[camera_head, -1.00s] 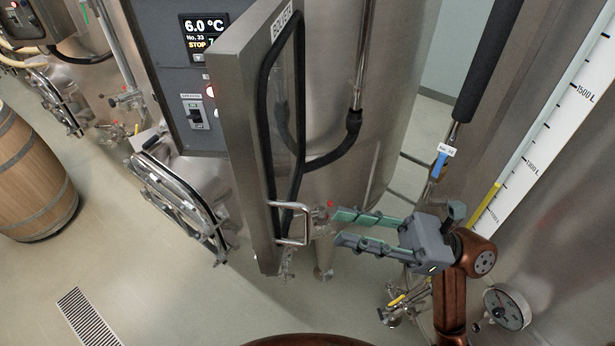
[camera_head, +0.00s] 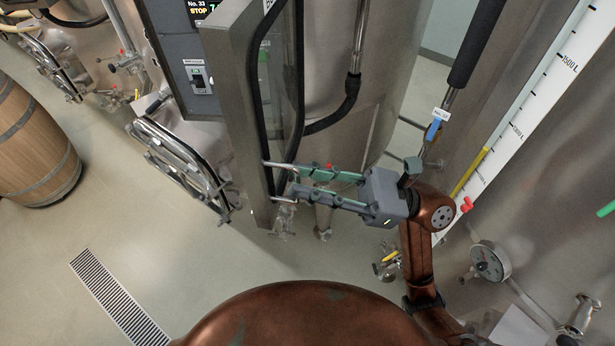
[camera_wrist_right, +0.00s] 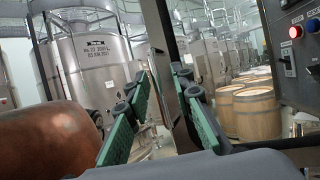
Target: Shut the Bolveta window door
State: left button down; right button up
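The window door (camera_head: 246,110) is a tall steel frame with a dark-sealed window. It stands open, edge toward me, in front of the dark grey control panel (camera_head: 188,60). Its steel handle (camera_head: 270,163) is low on the right side, partly hidden by my fingers. My right gripper (camera_head: 292,182) is at the handle, with its two green-padded fingers apart. In the right wrist view, the fingers (camera_wrist_right: 165,92) stand open on either side of the dark door frame (camera_wrist_right: 160,45). I cannot tell whether they touch the handle. My left gripper is not in view.
A steel vat (camera_head: 330,60) stands behind the door, and another with a level scale (camera_head: 540,110) is at the right. A round hatch (camera_head: 180,160) juts out left of the door. A wooden barrel (camera_head: 35,150) is far left. The floor around the drain grate (camera_head: 115,295) is clear.

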jog(key=shift+s, duration=0.2)
grip_shut()
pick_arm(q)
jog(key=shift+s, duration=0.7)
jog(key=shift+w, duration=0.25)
